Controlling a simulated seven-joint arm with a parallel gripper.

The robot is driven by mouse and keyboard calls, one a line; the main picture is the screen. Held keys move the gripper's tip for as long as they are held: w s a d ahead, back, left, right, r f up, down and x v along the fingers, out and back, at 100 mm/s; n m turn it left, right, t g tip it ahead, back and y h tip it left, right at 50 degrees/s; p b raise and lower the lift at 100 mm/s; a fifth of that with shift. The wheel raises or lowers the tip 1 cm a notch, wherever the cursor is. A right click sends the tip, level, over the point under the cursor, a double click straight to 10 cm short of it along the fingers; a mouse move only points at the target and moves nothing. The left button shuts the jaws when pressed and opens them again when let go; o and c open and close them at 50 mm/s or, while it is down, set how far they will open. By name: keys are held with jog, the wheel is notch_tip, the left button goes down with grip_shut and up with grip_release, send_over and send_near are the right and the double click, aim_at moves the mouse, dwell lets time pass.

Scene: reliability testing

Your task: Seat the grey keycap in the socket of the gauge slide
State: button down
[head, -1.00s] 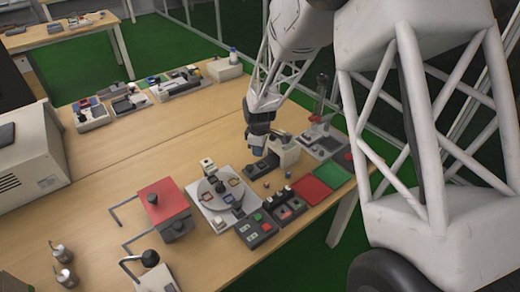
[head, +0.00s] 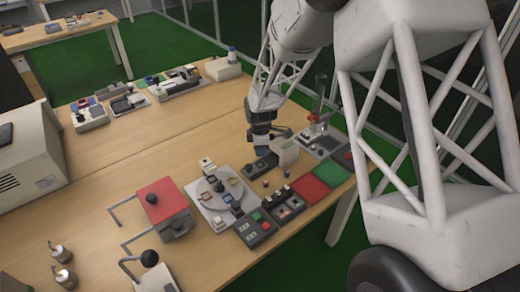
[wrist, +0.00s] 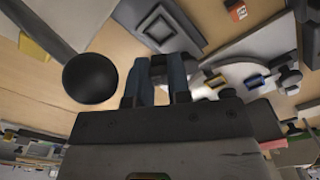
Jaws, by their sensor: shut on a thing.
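My gripper (head: 261,150) points down over the dark gauge slide (head: 258,169) beside a pale block, right of the table's middle. In the wrist view its two blue-grey fingers (wrist: 160,88) are closed on a small dark grey piece (wrist: 158,66), which I take to be the grey keycap. The fingers hide most of it. The slide's dark plate shows in the wrist view with a square-rimmed socket (wrist: 160,29) beyond the fingertips. The held piece appears apart from the socket; the exact height gap is unclear.
A black ball knob (wrist: 90,78) is close left of the fingers in the wrist view. The pale block (head: 286,152) stands close right of my gripper. A white plate with a round dial (head: 219,203), a button box (head: 255,230) and red and green mats (head: 309,190) lie nearer.

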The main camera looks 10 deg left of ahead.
aim_at(260, 165)
jog(key=shift+f, duration=0.2)
jog(key=shift+f, duration=1.95)
jog(key=shift+f, duration=0.6)
dwell(1.1)
jog(key=c, duration=1)
grip_release()
jog(key=shift+r, duration=0.15)
jog(key=shift+r, duration=2.85)
jog(key=shift+s+r, duration=0.1)
